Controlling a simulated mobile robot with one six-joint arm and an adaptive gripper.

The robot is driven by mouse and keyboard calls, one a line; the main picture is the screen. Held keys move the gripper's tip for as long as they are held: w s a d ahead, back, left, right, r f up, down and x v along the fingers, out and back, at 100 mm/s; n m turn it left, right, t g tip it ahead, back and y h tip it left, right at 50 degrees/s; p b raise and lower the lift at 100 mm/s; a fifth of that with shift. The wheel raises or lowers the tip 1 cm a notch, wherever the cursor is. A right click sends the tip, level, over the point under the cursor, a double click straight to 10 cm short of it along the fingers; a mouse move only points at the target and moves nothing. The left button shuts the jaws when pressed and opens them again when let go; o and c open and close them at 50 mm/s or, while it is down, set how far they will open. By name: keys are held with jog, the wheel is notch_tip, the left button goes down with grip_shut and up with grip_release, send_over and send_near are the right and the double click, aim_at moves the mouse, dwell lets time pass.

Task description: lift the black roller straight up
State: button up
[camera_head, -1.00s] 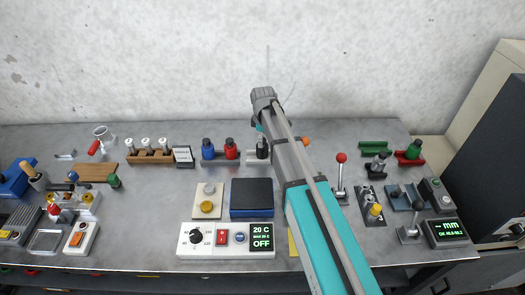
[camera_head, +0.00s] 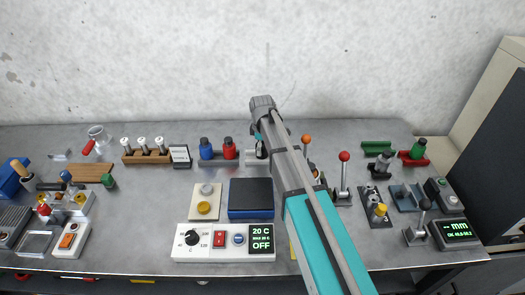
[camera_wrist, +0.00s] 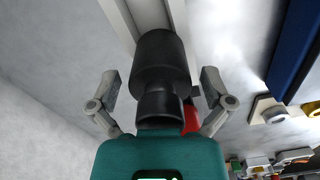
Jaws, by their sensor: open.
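The black roller (camera_wrist: 160,65) stands in the middle of the wrist view, a wide dark cylinder with a narrower neck toward me. My gripper (camera_wrist: 160,88) is open, with one finger on each side of it. Gaps show between the fingers and the roller, so they look apart from it. In the head view a small part of the black roller (camera_head: 261,150) shows beside my arm, which hides the rest and my fingertips. It stands on a pale holder.
A red roller (camera_head: 229,148) and a blue roller (camera_head: 204,148) stand just left of it. A dark-topped blue box (camera_head: 251,194) lies in front. An orange-knobbed lever (camera_head: 306,139) and a red-knobbed lever (camera_head: 344,157) stand to the right.

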dwell(0.3)
jog(key=c, duration=1.3)
jog(key=shift+r, duration=0.15)
notch_tip(320, 180, up, 10)
jog(key=p, duration=1)
